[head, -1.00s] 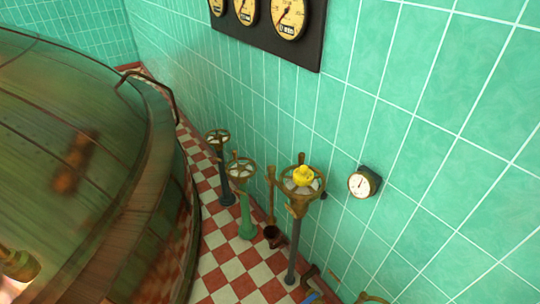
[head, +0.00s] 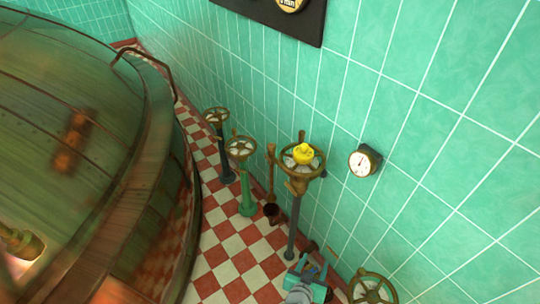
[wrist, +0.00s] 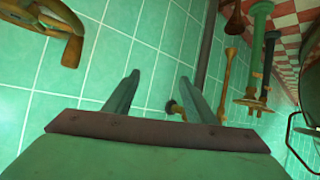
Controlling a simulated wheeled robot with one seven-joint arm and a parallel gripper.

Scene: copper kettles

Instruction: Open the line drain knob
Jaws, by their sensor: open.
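No label shows which fitting is the line drain knob. A small brass knob (wrist: 173,107) shows in the wrist view, beside and partly hidden by the right finger; I cannot tell whether they touch. My gripper (head: 312,265) is teal and low in the head view, between the dark valve post and a brass handwheel (head: 372,288). In the wrist view its two fingers (wrist: 158,76) are apart, with only tiled wall seen between their tips. A brass fitting (wrist: 62,32) is at the upper left of that view.
A handwheel with a yellow object (head: 303,154) tops the dark post (head: 292,222). A green valve stand (head: 246,190) and another dark one (head: 224,150) stand farther back. A round gauge (head: 364,161) is on the tiled wall. A large copper kettle (head: 70,130) fills the left.

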